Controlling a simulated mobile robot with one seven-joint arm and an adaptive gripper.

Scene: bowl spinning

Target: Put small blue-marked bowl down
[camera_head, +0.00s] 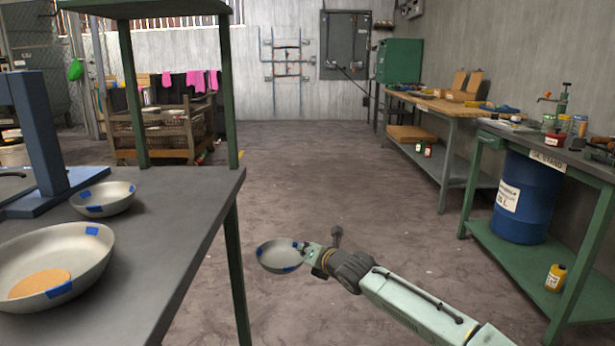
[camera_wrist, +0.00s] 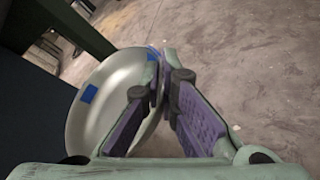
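A small grey metal bowl with blue marks (camera_head: 279,258) hangs at my gripper (camera_head: 306,248), over the floor and to the right of the dark workbench (camera_head: 190,225). In the wrist view the same bowl (camera_wrist: 110,95) lies left of and between the fingers, with two blue marks showing. My gripper (camera_wrist: 165,85) is shut on its rim, one finger inside and one outside. A second small blue-marked bowl (camera_head: 104,196) stands on the workbench. A large blue-marked bowl (camera_head: 75,258) with a tan disc (camera_head: 40,283) in it stands nearer on the same bench.
A blue-grey stand (camera_head: 45,145) rises at the bench's left back. The bench's right edge and green legs (camera_head: 236,270) lie between the held bowl and the bench top. Bare bench top shows right of the two standing bowls. A blue drum (camera_head: 525,195) stands under the right bench.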

